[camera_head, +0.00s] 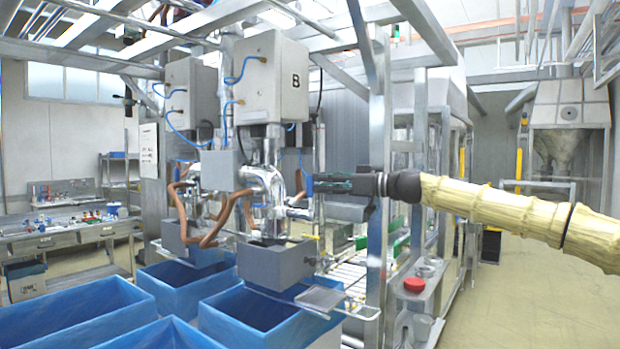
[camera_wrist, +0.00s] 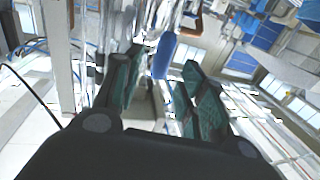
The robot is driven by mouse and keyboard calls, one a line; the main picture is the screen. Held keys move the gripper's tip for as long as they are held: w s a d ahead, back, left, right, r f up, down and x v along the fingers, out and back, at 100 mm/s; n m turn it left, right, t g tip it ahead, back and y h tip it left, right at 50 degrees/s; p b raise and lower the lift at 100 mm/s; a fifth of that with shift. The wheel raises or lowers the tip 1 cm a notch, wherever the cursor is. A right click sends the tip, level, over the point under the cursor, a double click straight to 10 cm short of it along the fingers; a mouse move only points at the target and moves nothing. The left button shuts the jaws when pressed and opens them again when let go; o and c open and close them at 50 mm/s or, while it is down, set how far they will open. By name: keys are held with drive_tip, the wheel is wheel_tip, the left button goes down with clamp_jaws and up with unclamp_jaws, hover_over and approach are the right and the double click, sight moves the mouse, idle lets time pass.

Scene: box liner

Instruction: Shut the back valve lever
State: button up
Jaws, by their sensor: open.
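A blue lever handle (camera_wrist: 164,55) hangs at a slant by the metal pipework in the wrist view. It appears between the tips of my gripper (camera_wrist: 163,63), whose two green-padded fingers are spread apart and hold nothing. In the head view my gripper (camera_head: 322,183) points left at the shiny filling pipe of machine B. A small blue piece (camera_head: 308,187), probably the same lever handle, shows at the fingertips. I cannot tell whether the fingers touch it. The joint where the lever meets its valve is not clear in either view.
Filling head B (camera_head: 271,78) and its metal pipes (camera_head: 265,185) stand left of my gripper. A steel frame post (camera_head: 378,150) rises close to my wrist. A grey box spout (camera_head: 275,266) and blue crates (camera_head: 262,303) are below. Open floor (camera_head: 540,290) lies on the right.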

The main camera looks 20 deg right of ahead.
sight(310, 197)
drive_tip(key=p+x, duration=0.1)
drive_tip(key=x, duration=0.3)
drive_tip(key=shift+w+a+p, duration=0.25)
drive_tip(key=shift+w+p, duration=0.05)
drive_tip(key=shift+p, duration=0.05)
clamp_jaws()
